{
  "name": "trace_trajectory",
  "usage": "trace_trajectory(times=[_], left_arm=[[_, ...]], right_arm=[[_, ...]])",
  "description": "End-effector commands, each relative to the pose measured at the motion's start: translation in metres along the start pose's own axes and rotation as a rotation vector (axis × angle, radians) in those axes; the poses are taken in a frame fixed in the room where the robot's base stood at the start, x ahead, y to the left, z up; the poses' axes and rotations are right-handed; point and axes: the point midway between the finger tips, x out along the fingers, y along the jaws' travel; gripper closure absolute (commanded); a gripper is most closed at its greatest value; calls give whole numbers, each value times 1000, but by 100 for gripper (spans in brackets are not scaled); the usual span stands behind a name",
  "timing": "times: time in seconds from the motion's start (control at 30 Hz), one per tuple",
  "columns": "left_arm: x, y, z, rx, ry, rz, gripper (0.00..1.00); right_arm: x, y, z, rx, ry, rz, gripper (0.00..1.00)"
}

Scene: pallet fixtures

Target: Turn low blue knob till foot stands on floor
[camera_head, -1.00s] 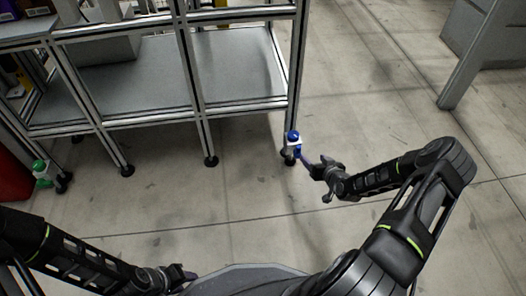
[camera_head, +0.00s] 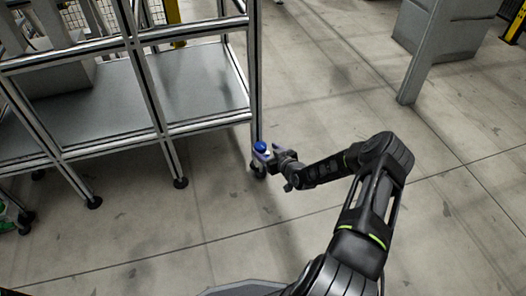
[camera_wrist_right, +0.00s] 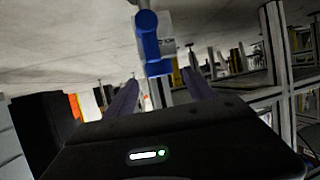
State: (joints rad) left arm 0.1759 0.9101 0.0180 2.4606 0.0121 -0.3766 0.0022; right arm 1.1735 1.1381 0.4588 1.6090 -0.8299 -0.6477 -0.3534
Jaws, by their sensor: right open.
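The blue knob (camera_head: 260,147) sits low on the near right corner leg of the metal-frame rack, above a dark foot (camera_head: 259,172). I cannot tell whether that foot touches the floor. My right gripper (camera_head: 267,157) is at the knob, reaching in from the right, and partly covers the white part under it. In the right wrist view the picture is upside down: the blue knob (camera_wrist_right: 147,24) and a white labelled block show ahead, between the lines of the two open fingers (camera_wrist_right: 160,90). The fingers hold nothing. My left gripper is out of view.
The rack's grey lower shelf (camera_head: 85,110) and its posts stand left of the knob. A green fitting (camera_head: 6,226) shows at the left edge. A grey post (camera_head: 420,60) stands at the upper right. The floor between is clear.

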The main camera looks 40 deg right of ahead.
Motion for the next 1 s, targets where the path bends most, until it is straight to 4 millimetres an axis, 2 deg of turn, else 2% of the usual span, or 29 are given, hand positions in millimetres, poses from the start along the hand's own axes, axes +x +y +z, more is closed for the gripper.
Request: trace_trajectory(times=[0.03, 0.2, 0.57, 1.0], left_arm=[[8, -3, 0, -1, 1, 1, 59], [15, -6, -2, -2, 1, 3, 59], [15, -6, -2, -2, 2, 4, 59], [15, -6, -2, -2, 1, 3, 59]], right_arm=[[11, 0, 4, 0, 3, 0, 36], [30, 0, 2, 0, 1, 0, 36], [35, 0, -1, 0, 1, 0, 36], [35, 0, 0, 0, 0, 1, 72]])
